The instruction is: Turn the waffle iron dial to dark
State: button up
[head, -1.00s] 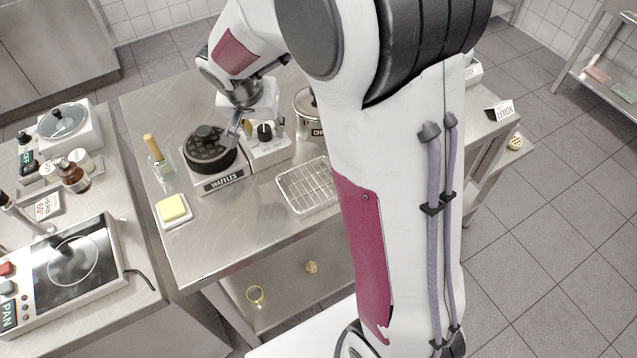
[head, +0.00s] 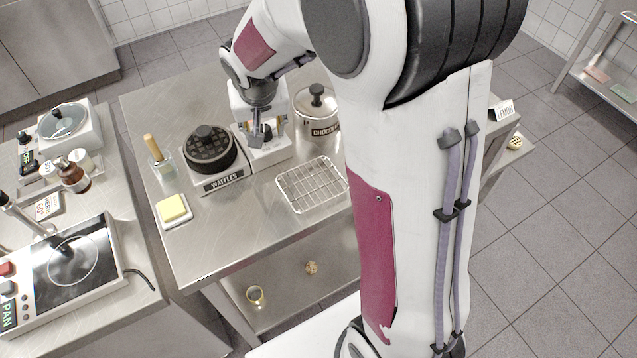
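The waffle iron (head: 209,152) is a round black grid-patterned iron on a steel base, with a "WAFFLES" label (head: 224,181) at its front. A white control box (head: 270,155) adjoins it on the right. My gripper (head: 262,136) points down over this box, at its upper face. The dark dial seen there earlier is hidden behind the gripper's fingers. The dial's setting cannot be read. I cannot tell whether the fingers touch the dial or how far apart they are.
A steel pot labelled chocolate (head: 317,112) stands right of the control box. A wire cooling rack (head: 311,185) lies in front. A butter dish (head: 173,209) and a brush in a glass jar (head: 160,163) stand left. The front of the table is clear.

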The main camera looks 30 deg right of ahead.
jog(key=shift+d+n+y, duration=0.15)
jog(key=shift+n+y, duration=0.75)
jog(key=shift+n, duration=1.4)
jog(key=shift+d+n+y, duration=0.1)
jog(key=shift+n+y, duration=0.4)
jog(key=shift+n, duration=0.9)
jog(key=shift+r, duration=0.1)
jog(key=v, duration=0.8)
jog(key=s+a+r+m+h, duration=0.1)
jog(key=s+m, duration=0.1)
jog(key=s, duration=0.9)
jog(key=s+a+r+m, duration=0.2)
jog(key=s, duration=0.9)
jog(key=shift+s+m+h, duration=0.25)
jog(key=shift+m+h, duration=0.15)
jog(key=shift+d, duration=0.15)
